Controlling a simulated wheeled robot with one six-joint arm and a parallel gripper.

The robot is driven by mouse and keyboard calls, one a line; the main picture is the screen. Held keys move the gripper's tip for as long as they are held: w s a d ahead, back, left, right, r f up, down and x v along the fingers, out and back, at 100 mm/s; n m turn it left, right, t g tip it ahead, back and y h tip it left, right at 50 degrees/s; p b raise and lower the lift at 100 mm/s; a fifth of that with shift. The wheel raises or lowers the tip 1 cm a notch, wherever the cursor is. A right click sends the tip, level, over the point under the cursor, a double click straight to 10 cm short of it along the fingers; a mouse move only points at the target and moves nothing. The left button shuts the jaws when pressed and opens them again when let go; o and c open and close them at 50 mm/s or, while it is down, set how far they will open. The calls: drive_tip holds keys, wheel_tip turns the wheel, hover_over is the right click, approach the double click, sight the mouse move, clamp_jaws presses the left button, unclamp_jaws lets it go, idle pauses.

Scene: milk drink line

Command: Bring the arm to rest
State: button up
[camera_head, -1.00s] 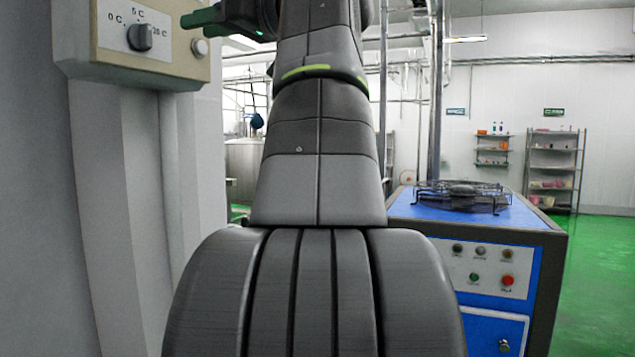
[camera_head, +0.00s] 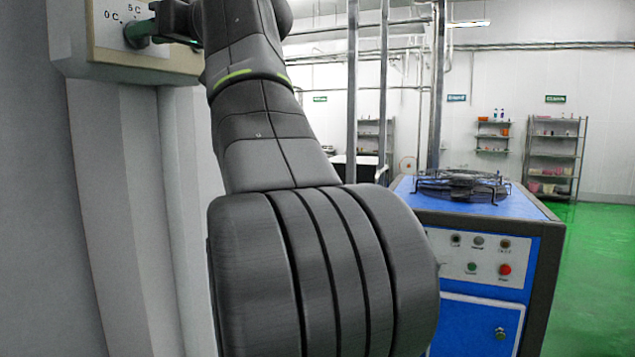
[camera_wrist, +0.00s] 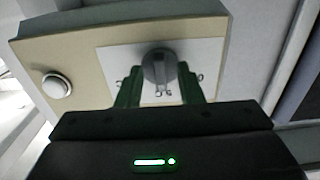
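My gripper (camera_head: 148,30) is at the control box at the upper left, in front of the grey dial knob (camera_head: 131,38), which it partly covers in the head view. In the wrist view the two green fingers of my gripper (camera_wrist: 159,66) stand apart, one on each side of the knob (camera_wrist: 158,70). A narrow gap seems to show between each finger and the knob, so the gripper looks open. My arm is stretched up and to the left toward the box.
The beige control box (camera_head: 85,68) sits on a grey wall column, with a round white button (camera_wrist: 56,85) on its face. A blue machine (camera_head: 480,320) with a black grate (camera_head: 462,187) stands at the right. Green floor (camera_head: 595,290) is clear beyond it; shelves (camera_head: 553,160) are at the back.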

drive_tip(key=m+p, duration=0.2)
drive_tip(key=m, duration=0.6)
drive_tip(key=shift+s, duration=0.1)
drive_tip(key=shift+m, duration=0.3)
